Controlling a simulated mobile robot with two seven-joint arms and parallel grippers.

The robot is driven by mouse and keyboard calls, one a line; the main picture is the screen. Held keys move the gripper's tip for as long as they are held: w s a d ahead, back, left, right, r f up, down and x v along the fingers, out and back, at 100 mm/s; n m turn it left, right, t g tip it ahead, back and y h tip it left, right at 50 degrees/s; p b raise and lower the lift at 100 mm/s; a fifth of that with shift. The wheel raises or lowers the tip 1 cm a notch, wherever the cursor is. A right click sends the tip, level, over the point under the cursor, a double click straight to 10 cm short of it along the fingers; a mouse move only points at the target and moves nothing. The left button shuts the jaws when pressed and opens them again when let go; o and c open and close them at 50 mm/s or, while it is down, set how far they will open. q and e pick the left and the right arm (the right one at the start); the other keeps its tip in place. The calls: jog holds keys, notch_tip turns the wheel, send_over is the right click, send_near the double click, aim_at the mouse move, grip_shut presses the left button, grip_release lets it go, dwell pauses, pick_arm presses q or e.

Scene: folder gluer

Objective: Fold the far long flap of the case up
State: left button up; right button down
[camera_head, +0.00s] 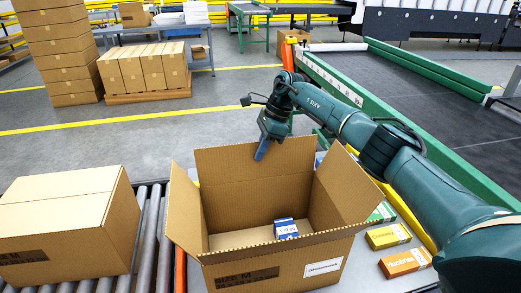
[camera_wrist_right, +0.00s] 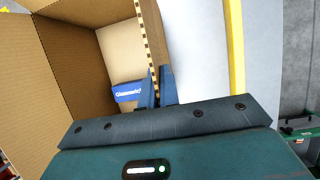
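The open cardboard case (camera_head: 300,262) stands in front of me with its flaps spread. Its far long flap (camera_head: 225,170) stands up at the back, leaning slightly outward. My right gripper (camera_head: 263,149) is at the top edge of this flap, with one blue finger showing on its inner face. In the right wrist view the fingers (camera_wrist_right: 158,88) are close together, one on each side of the flap's edge (camera_wrist_right: 147,45), and look shut on it. A blue and white box (camera_head: 286,228) lies inside the case. My left gripper is out of view.
A closed case (camera_head: 65,225) sits on the roller conveyor (camera_head: 150,235) at left. Yellow (camera_head: 388,236) and orange (camera_head: 405,261) boxes lie right of the open case, under my right arm. A green-edged black belt (camera_head: 430,100) runs behind the arm.

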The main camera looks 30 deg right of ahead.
jog(key=shift+s+d+f, duration=0.1)
jog(key=shift+f, duration=0.25)
jog(key=c, duration=1.8)
grip_release()
jog(key=shift+w, duration=0.2)
jog(key=shift+o, duration=0.8)
jog(key=shift+r, duration=0.15)
